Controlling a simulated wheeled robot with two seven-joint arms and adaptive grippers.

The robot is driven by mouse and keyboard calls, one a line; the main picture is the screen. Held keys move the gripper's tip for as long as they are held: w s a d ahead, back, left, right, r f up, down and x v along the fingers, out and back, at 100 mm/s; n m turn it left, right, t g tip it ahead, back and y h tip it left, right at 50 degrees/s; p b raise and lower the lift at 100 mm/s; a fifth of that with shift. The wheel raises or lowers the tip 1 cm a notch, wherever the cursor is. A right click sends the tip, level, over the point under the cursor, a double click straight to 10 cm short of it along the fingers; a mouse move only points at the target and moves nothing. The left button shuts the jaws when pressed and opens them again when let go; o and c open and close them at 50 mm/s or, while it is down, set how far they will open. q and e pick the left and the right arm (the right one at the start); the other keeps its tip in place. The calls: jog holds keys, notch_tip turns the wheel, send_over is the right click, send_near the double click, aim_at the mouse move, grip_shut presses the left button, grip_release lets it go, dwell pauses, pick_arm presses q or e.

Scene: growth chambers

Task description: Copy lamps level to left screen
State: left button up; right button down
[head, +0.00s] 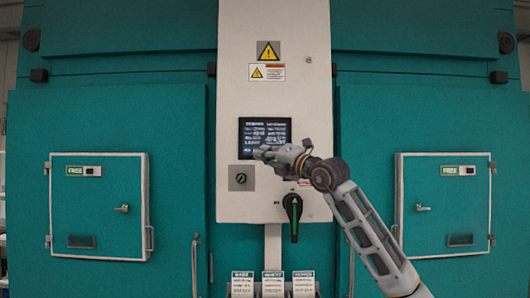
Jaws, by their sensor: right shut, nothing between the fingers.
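A small dark screen (264,130) with rows of white text is set in the pale control panel (232,75) between two teal chambers. The text is too small to read. My right gripper (260,152) is shut and empty, with its tips at the lower edge of the screen. I cannot tell whether they touch it. The gripper and wrist hide part of the screen's lower right and the panel below. The left chamber door (100,225) and the right chamber door (450,225) are closed, each with a small green-labelled display. My left gripper is not in view.
A key switch (241,178) sits below the screen, and a black rotary handle (293,208) with a green mark sits to its right. Yellow warning signs (268,51) are above. Several labelled white cards (273,284) stand below the panel.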

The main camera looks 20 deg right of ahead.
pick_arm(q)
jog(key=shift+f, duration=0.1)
